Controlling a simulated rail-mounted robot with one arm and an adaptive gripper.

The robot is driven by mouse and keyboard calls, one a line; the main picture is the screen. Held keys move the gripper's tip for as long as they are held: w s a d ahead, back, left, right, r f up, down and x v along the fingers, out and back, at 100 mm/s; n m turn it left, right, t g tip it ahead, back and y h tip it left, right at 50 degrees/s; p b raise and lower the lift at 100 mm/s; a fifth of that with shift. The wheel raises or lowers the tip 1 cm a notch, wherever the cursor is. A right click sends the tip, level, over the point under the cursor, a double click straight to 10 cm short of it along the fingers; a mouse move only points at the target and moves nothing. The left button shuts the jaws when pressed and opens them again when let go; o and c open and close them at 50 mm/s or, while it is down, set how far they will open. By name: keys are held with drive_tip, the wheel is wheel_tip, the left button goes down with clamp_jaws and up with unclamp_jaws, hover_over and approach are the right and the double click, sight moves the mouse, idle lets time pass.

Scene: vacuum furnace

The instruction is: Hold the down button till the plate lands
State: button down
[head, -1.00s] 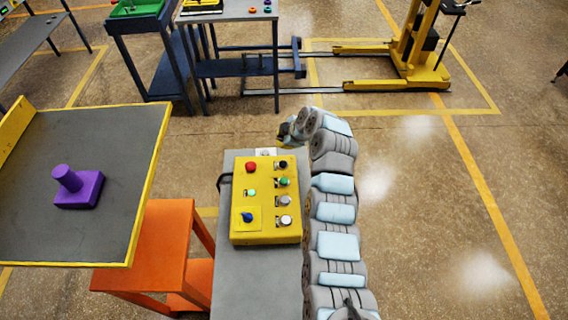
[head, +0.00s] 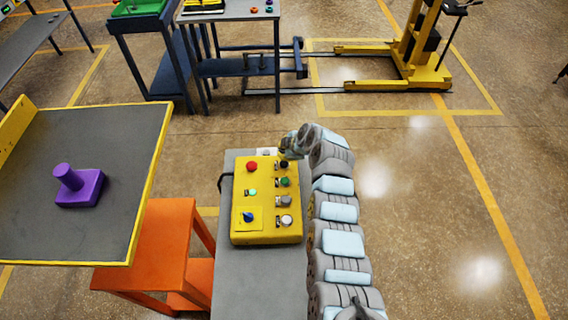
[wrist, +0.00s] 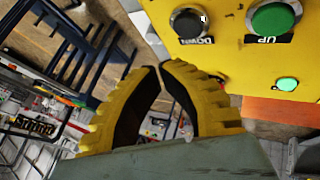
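The yellow control box (head: 266,235) stands on a narrow grey bench. Its black down button (head: 284,165) is at the upper right; in the wrist view the down button (wrist: 188,22) carries a "DOWN" label. My gripper (head: 287,151) is at the box's far right corner, close to that button. In the wrist view my gripper (wrist: 160,66) has its yellow fingers' tips together, with nothing between them. The tips appear just short of the button, and no contact shows. A grey plate with a yellow rim (head: 130,150) is at the left, bearing a purple block with a knob (head: 78,186).
The green up button (head: 284,182) sits beside the down button. A red button (head: 252,167), grey button (head: 286,201), white button (head: 286,221) and blue knob (head: 248,216) share the box. An orange stand (head: 160,235) is partly under the plate. Floor to the right is clear.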

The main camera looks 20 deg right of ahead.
sight(284, 163)
drive_tip(key=shift+f+b, duration=0.9)
drive_tip(key=shift+f, duration=0.35)
